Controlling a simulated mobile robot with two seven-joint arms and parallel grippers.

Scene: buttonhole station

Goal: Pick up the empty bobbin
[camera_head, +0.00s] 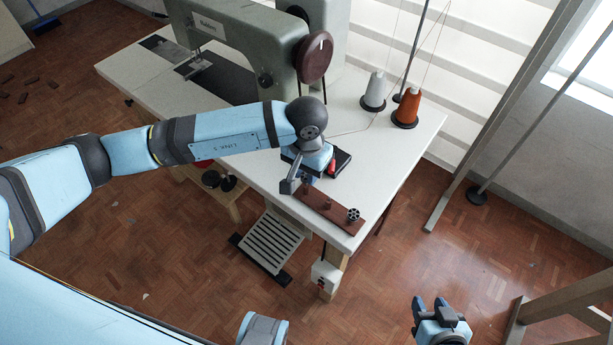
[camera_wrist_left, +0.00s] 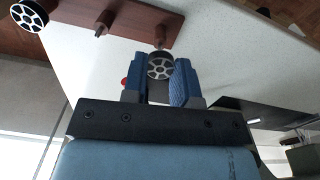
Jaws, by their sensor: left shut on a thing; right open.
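My left gripper (camera_head: 303,183) is over the near corner of the sewing table, at the left end of a brown peg rack (camera_head: 341,217). In the left wrist view my left gripper (camera_wrist_left: 160,80) is shut on a bobbin (camera_wrist_left: 160,66) with a pale spoked face and dark rim. No thread shows on it, but its sides are mostly hidden by the fingers. A peg shows just beyond it; I cannot tell whether they touch. A second spoked bobbin (camera_head: 353,215) sits at the rack's right end. My right gripper (camera_head: 440,306) is open and empty, low over the floor.
A grey-green sewing machine (camera_head: 243,40) stands on the white table (camera_head: 395,150). White (camera_head: 375,88) and orange (camera_head: 406,107) thread cones stand behind. A black box (camera_head: 342,160) with a red part lies beside my left gripper. The table is clear right of it.

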